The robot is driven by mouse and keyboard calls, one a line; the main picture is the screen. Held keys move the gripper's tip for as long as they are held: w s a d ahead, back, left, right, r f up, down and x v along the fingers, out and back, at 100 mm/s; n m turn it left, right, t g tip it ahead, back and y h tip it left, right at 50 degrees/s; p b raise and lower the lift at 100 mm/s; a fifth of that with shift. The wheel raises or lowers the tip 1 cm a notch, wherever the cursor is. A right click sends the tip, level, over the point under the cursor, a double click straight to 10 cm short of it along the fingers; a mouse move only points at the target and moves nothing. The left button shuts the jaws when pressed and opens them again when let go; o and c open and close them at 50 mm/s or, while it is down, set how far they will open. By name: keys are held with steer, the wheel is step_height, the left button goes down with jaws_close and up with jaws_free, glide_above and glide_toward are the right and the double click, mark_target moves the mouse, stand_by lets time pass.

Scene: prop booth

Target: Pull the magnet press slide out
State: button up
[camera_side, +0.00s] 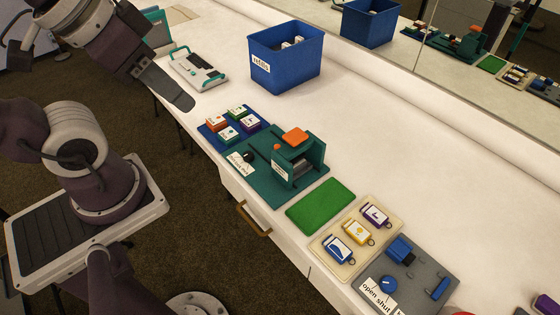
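The magnet press (312,153) is a teal block with an orange pad on top and an orange knob at its left side. It stands on a teal base on the white table, and a grey metallic part shows in its opening. A black knob (248,156), which looks like the slide's handle, is on the base left of the block, beside a white label. How far the slide is in or out is hard to tell. My gripper (182,102) is above the table's left edge, up and left of the press, apart from it. Its fingers overlap in this view, so their gap is hidden.
A blue tray (203,130) with several coloured blocks adjoins the press base. A green mat (320,205), a cream tray (323,245) of tags and a grey switch panel (427,277) lie to the right. A blue bin (268,83) stands behind. A mirror backs the table.

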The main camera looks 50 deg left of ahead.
steer(key=shift+o, duration=0.4)
steer(key=n+g, duration=0.6)
steer(key=n, duration=1)
glide_above(278, 146)
step_height(278, 146, down, 24)
step_height(278, 146, down, 9)
steer(key=shift+r, duration=0.2)
jaws_close()
